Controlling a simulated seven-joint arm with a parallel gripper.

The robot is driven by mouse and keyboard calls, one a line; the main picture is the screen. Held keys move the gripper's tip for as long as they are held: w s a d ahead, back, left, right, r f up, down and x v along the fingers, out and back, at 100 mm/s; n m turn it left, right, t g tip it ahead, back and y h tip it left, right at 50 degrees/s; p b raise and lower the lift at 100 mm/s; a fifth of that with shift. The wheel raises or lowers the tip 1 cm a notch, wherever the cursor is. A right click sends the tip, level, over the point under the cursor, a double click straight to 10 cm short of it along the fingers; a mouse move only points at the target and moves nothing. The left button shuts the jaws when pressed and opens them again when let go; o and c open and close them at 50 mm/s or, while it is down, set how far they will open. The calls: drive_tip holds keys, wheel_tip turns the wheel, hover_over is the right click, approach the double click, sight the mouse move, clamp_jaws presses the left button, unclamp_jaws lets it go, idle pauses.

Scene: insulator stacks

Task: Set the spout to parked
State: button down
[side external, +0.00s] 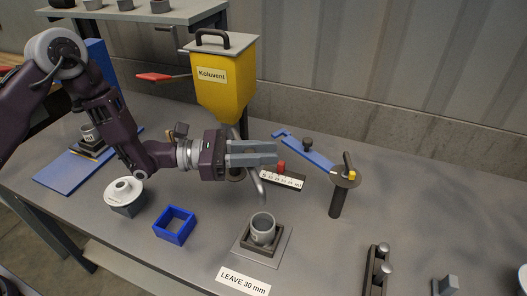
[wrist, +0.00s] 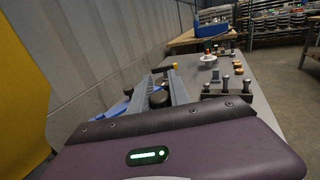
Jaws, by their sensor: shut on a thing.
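The spout (side external: 259,187) is a grey bent tube under the yellow hopper (side external: 222,92) labelled Koluvent. Its lower end hangs above and near the grey cup (side external: 263,229). My gripper (side external: 275,153) reaches across in front of the hopper's outlet, above the spout's bend, with its fingers pointing right. In the wrist view a dark round knob (wrist: 160,98) sits between the fingers, and my gripper is shut on it. In the side view the fingers hide this knob, and its joint to the spout cannot be made out.
A black block with a white scale (side external: 282,180) and red piece stands right of the spout. A blue arm (side external: 308,152) with a black knob reaches to a dark post (side external: 338,199).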

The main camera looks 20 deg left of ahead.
drive_tip(key=shift+a, duration=0.1)
idle(0.4)
drive_tip(key=s+a+m+g+y, duration=0.1)
drive_tip(key=s+a+m+g, duration=0.2)
drive_tip(key=a+m+g, duration=0.3)
drive_tip(key=s+a+m+g+y, duration=0.1)
drive_tip(key=s+a+m+g, duration=0.2)
drive_tip(key=a+m+g, duration=0.3)
drive_tip(key=shift+a+g, duration=2.35)
drive_tip(key=shift+g, duration=0.85)
drive_tip(key=shift+s, duration=0.1)
drive_tip(key=c, duration=1.2)
unclamp_jaws()
drive_tip(key=shift+c, duration=0.2)
